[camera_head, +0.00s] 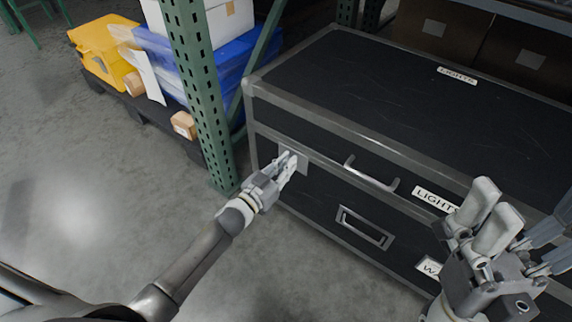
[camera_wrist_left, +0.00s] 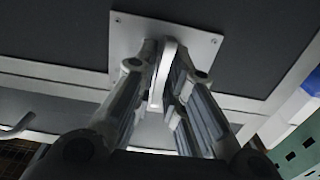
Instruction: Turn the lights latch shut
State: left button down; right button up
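The black road case (camera_head: 290,105) with metal edges carries a "LIGHTS" label (camera_head: 437,201) on its front and another on its lid. The lights latch is a pale upright tab (camera_wrist_left: 167,62) on a square metal plate (camera_wrist_left: 198,45), at the left of the case front. My left gripper (camera_head: 291,160) is at this plate, its two fingers on either side of the tab and closed on it. The fingers hide part of the tab. My right gripper (camera_head: 498,198) is in front of the case's right part, apart from the latch; its finger gap is hard to judge.
A handle (camera_head: 371,176) sticks out of the case front, right of the latch. Below is a recessed handle frame (camera_head: 365,228). A green rack post (camera_head: 200,95) stands close left of the case. Yellow (camera_head: 104,52) and blue totes lie behind it. The floor at left is clear.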

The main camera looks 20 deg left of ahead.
pick_arm(q)
jog(key=shift+m, duration=0.4)
jog(key=m+p, duration=0.1)
jog(key=m, duration=0.2)
jog(key=shift+d, duration=0.1)
jog(key=m, duration=0.9)
jog(key=m+b, duration=0.1)
jog(key=m, duration=0.4)
jog(key=shift+s+d+f, duration=0.1)
jog(key=shift+d+f, duration=0.1)
jog(key=shift+f, duration=0.15)
jog(key=c, duration=1.6)
grip_release()
